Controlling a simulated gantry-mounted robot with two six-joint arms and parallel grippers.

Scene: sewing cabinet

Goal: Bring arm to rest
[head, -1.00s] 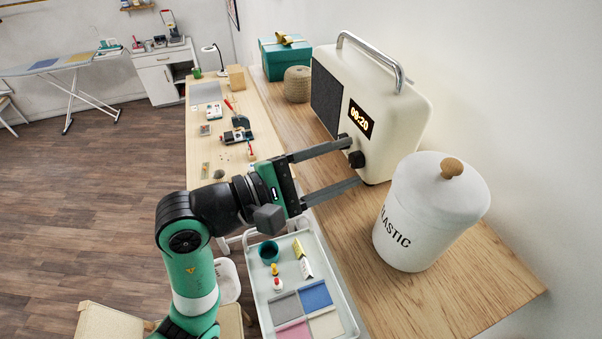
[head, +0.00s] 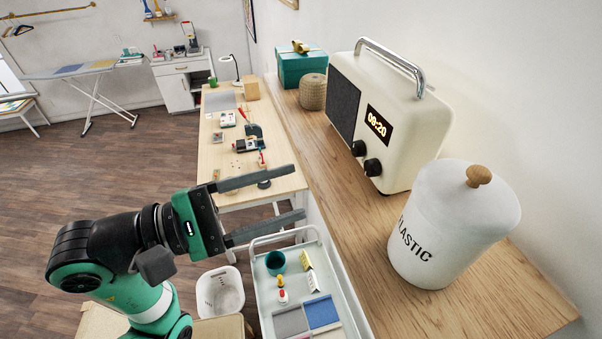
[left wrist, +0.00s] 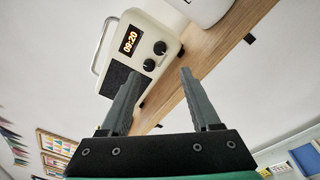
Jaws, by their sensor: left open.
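My left gripper (head: 300,197) is open and empty in the head view, in the air left of the wooden shelf and above the cart. Its two fingers point right, apart from the cream radio (head: 415,110). The radio stands on the shelf, with a lit 09:20 display and two dark knobs. In the left wrist view, both open fingers of this gripper (left wrist: 158,92) show with nothing between them that they touch. The radio (left wrist: 138,52) shows beyond them, tilted in the picture. My right gripper is not in view.
A white canister (head: 445,215) stands on the wooden shelf (head: 480,300), right of the radio. A teal gift box (head: 300,68) and a woven basket (head: 313,92) sit at its far end. A cart (head: 335,275) with small items stands below my gripper. A long worktable (head: 215,160) lies beyond.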

